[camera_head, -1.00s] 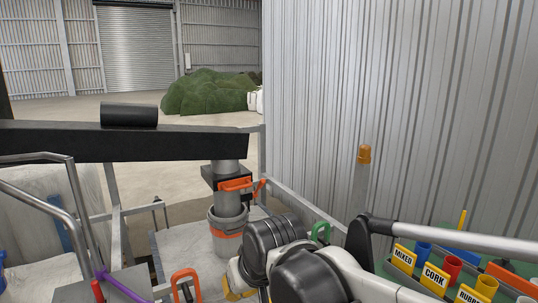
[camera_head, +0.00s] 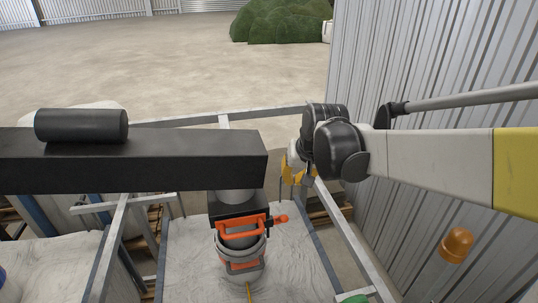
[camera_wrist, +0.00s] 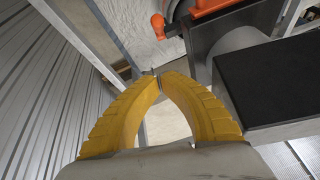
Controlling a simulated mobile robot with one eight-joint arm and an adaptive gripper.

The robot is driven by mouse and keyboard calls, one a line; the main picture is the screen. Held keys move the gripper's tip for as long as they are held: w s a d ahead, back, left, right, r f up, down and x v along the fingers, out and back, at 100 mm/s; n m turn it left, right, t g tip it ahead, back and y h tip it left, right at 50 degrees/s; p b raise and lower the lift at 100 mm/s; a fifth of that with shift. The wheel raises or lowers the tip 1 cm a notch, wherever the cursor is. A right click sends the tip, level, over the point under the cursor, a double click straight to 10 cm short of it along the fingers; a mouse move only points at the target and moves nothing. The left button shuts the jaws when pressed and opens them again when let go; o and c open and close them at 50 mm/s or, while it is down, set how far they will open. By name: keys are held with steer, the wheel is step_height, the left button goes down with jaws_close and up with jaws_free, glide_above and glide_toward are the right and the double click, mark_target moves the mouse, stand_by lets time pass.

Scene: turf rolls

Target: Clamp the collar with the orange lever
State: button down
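The dark collar (camera_head: 232,213) sits around a grey vertical pipe under the end of a black beam (camera_head: 190,158). The orange lever (camera_head: 238,231) lies across the front of the collar, its knob pointing right. In the wrist view the lever (camera_wrist: 205,7) shows at the top, with its knob (camera_wrist: 157,24) hanging to the left. My gripper (camera_wrist: 157,73) has yellow fingers whose tips come together with nothing between them. In the head view my gripper (camera_head: 289,175) is right of the beam's end, apart from the lever.
A grey bucket with an orange band (camera_head: 242,268) stands below the collar. Grey frame rails (camera_head: 345,225) run along the right side. An amber beacon (camera_head: 456,244) stands near the corrugated wall (camera_head: 420,60). A black roller (camera_head: 82,125) lies on the beam.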

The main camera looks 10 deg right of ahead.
mark_target(281, 219)
step_height(281, 219, down, 11)
steer(key=w+a+b, duration=0.1)
steer(key=b, duration=0.1)
steer(key=shift+w+a+f+b, duration=0.2)
steer(key=shift+b, duration=0.2)
stand_by(0.4)
stand_by(0.3)
steer(key=shift+s+f+t+b, duration=0.15)
steer(key=shift+s+t+b, duration=0.25)
steer(key=shift+s+b, duration=0.1)
